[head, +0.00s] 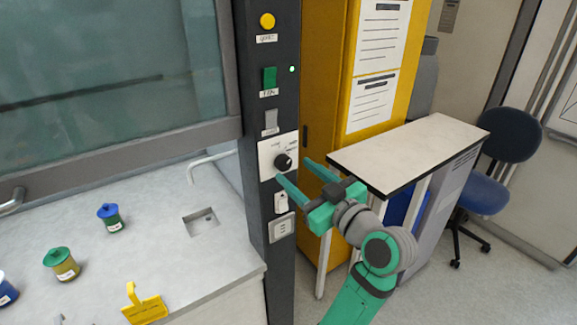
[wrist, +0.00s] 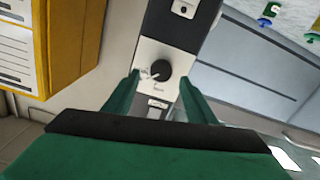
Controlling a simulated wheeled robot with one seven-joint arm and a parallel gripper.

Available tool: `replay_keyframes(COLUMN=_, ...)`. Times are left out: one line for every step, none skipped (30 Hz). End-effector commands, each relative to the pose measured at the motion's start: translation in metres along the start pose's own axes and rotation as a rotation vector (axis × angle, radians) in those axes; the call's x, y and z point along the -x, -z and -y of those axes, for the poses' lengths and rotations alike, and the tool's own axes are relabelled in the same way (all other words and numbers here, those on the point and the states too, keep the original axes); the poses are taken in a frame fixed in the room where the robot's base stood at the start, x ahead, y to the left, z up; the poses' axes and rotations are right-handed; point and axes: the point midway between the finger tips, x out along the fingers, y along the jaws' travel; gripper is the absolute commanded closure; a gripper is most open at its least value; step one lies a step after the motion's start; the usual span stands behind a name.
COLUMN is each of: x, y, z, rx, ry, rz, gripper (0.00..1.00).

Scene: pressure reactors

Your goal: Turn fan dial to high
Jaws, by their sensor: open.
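The fan dial (head: 283,161) is a round black knob on a white plate (head: 268,150), set on the dark fume hood post. Small labels surround the knob but are too small to read surely. My gripper (head: 297,172) is open and empty, its two green fingers pointing at the post. In the wrist view the fingers (wrist: 160,80) lie on either side of the dial plate. I cannot tell whether they touch anything.
Above the dial are a grey switch (head: 271,119), a green switch (head: 269,77) beside a lit green dot, and a yellow button (head: 267,21). Sockets (head: 282,228) sit below. A small table (head: 410,150) and yellow cabinet (head: 325,100) stand right of the post.

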Motion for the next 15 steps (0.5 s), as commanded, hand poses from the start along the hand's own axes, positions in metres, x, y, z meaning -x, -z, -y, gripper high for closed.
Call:
replay_keyframes(x=-0.010, y=0.001, z=0.002, rx=0.000, ry=0.005, rz=-0.001, gripper=0.49)
replay_keyframes(x=-0.014, y=0.001, z=0.002, rx=0.000, ry=0.004, rz=-0.001, gripper=0.49)
replay_keyframes(x=-0.020, y=0.001, z=0.002, rx=0.001, ry=0.005, rz=-0.001, gripper=0.49)
replay_keyframes(x=-0.024, y=0.001, z=0.003, rx=0.000, ry=0.005, rz=-0.002, gripper=0.49)
replay_keyframes(x=-0.028, y=0.001, z=0.003, rx=0.000, ry=0.006, rz=-0.002, gripper=0.49)
replay_keyframes(x=-0.032, y=0.001, z=0.002, rx=-0.001, ry=0.005, rz=-0.001, gripper=0.49)
replay_keyframes(x=-0.035, y=0.000, z=0.003, rx=-0.001, ry=0.005, rz=0.000, gripper=0.49)
replay_keyframes(x=-0.037, y=0.001, z=0.003, rx=-0.001, ry=0.005, rz=-0.001, gripper=0.49)
replay_keyframes(x=-0.040, y=0.001, z=0.003, rx=0.000, ry=0.005, rz=-0.001, gripper=0.49)
replay_keyframes(x=-0.042, y=0.001, z=0.003, rx=0.000, ry=0.005, rz=-0.002, gripper=0.49)
replay_keyframes(x=-0.043, y=0.001, z=0.003, rx=0.000, ry=0.005, rz=-0.002, gripper=0.49)
replay_keyframes(x=-0.044, y=0.001, z=0.003, rx=0.000, ry=0.005, rz=-0.002, gripper=0.49)
replay_keyframes(x=-0.045, y=0.001, z=0.003, rx=0.000, ry=0.005, rz=-0.001, gripper=0.49)
replay_keyframes(x=-0.045, y=0.001, z=0.003, rx=0.001, ry=0.005, rz=-0.001, gripper=0.49)
replay_keyframes(x=-0.045, y=0.001, z=0.003, rx=0.001, ry=0.004, rz=-0.001, gripper=0.49)
